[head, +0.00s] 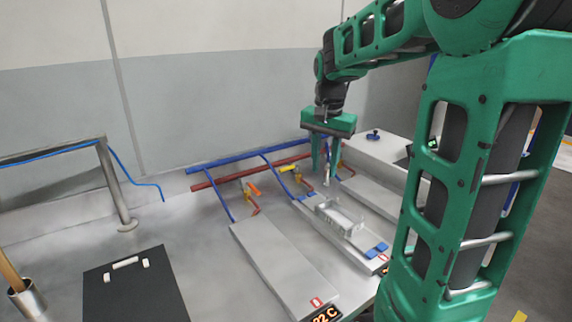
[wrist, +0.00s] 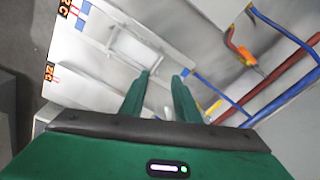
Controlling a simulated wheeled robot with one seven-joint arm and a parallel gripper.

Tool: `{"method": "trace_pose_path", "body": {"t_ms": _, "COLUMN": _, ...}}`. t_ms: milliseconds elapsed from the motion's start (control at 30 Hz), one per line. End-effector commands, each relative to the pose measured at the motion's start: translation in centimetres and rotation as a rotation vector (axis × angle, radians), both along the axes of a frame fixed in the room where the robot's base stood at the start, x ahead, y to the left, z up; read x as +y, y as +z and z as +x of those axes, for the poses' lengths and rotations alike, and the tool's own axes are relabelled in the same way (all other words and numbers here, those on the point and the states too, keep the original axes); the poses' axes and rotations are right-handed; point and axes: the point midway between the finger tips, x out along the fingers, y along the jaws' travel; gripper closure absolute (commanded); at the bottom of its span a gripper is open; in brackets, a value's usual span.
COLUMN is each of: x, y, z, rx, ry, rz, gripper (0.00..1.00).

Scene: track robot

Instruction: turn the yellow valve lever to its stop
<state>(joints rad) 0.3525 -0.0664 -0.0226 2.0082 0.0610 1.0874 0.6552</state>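The yellow valve lever (head: 289,169) sits on the pipework behind the grey plates, left of my gripper in the head view. In the wrist view a small part of the yellow lever (wrist: 213,107) shows just right of my right finger, partly hidden behind it. My gripper (head: 321,176) points down near the pipes, to the right of the lever. In the wrist view its two green fingers (wrist: 161,78) stand apart with a gap and nothing held between them. I cannot tell its exact height above the lever.
An orange lever (head: 254,189) is on the pipe to the left. Blue (head: 235,159) and red (head: 225,180) pipes run along the wall. A clear tray (head: 338,216) lies on the middle plate. A black panel (head: 130,290) and a metal rail (head: 115,185) are at left.

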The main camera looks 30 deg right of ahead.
Motion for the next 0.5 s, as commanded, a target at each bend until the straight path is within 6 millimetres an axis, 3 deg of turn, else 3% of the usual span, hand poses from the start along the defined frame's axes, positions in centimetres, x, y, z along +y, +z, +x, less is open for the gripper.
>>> {"method": "trace_pose_path", "body": {"t_ms": 33, "x": -0.6, "y": 0.2, "z": 3.0, "rx": -0.012, "ry": -0.052, "rz": 0.008, "gripper": 0.71}}
{"method": "trace_pose_path", "body": {"t_ms": 200, "x": -1.7, "y": 0.8, "z": 11.5, "rx": -0.067, "ry": -0.23, "rz": 0.05, "gripper": 0.71}}
{"method": "trace_pose_path", "body": {"t_ms": 333, "x": -2.3, "y": 0.8, "z": 16.3, "rx": -0.097, "ry": -0.338, "rz": 0.09, "gripper": 0.71}}
{"method": "trace_pose_path", "body": {"t_ms": 500, "x": -2.7, "y": 0.7, "z": 19.5, "rx": -0.121, "ry": -0.421, "rz": 0.124, "gripper": 0.71}}
